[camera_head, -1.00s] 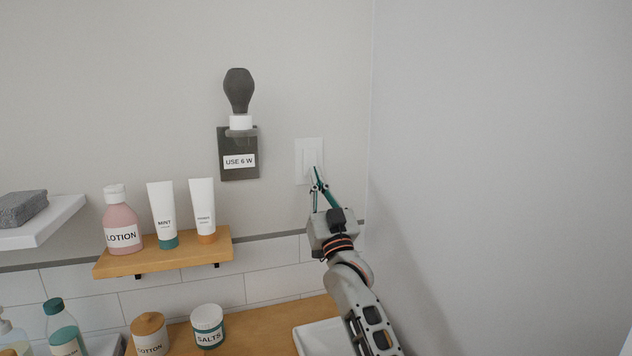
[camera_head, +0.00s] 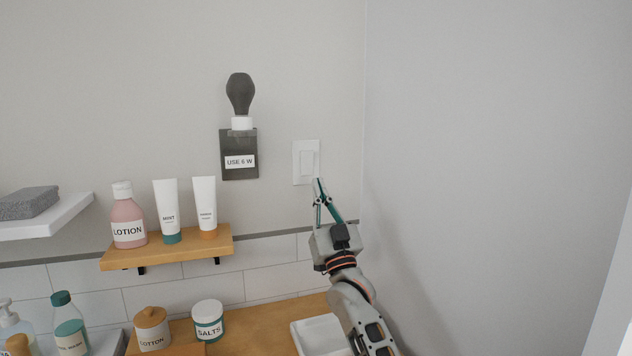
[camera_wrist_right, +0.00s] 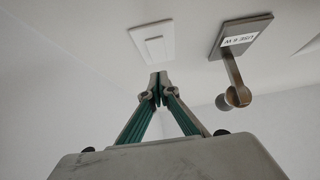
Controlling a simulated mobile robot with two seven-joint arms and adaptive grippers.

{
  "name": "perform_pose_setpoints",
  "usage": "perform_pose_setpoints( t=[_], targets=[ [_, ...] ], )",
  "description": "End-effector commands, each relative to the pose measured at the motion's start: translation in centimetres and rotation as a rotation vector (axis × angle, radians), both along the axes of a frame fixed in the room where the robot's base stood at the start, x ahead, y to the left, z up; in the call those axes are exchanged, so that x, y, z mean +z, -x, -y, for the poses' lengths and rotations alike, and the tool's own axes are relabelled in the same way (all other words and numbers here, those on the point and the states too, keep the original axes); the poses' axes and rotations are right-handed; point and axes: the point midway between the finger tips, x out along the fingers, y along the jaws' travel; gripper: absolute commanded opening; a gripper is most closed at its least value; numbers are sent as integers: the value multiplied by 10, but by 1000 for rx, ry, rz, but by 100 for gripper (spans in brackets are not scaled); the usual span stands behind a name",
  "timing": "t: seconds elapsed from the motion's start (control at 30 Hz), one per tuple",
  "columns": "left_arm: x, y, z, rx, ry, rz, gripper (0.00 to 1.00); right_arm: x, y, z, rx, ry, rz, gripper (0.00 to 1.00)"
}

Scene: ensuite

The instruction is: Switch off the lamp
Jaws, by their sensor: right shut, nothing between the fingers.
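The lamp (camera_head: 240,95) is a dark bulb in a white collar on a dark wall plate labelled "USE 6 W", and it looks unlit. It also shows in the right wrist view (camera_wrist_right: 231,92). The white wall switch (camera_head: 306,162) is right of the lamp, near the corner; in the right wrist view the switch (camera_wrist_right: 153,43) is just beyond the fingertips. My right gripper (camera_head: 318,182) is shut and empty, its tips just below the switch's lower edge in the head view. The right wrist view shows its fingertips (camera_wrist_right: 158,78) together. My left gripper is not in view.
A wooden shelf (camera_head: 168,247) with a lotion bottle (camera_head: 127,216) and two tubes is left of my right arm. Below, a counter (camera_head: 255,324) holds jars and a white tray (camera_head: 320,335). A side wall (camera_head: 480,170) stands close on the right.

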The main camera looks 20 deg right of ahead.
Motion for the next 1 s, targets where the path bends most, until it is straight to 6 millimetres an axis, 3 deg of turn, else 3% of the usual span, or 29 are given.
perform_pose_setpoints(
  t=[0.03, 0.1, 0.4, 1.0],
  targets=[
    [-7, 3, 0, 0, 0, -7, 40, -16, 7, 1, 0, 0, -7, 0],
    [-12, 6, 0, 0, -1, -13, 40, -28, 17, 1, 0, 0, -7, 0],
    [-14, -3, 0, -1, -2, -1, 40, -59, 46, 2, 0, 0, -4, 0],
    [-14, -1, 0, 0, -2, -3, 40, -63, 51, 2, 0, 0, -3, 0]
  ],
)
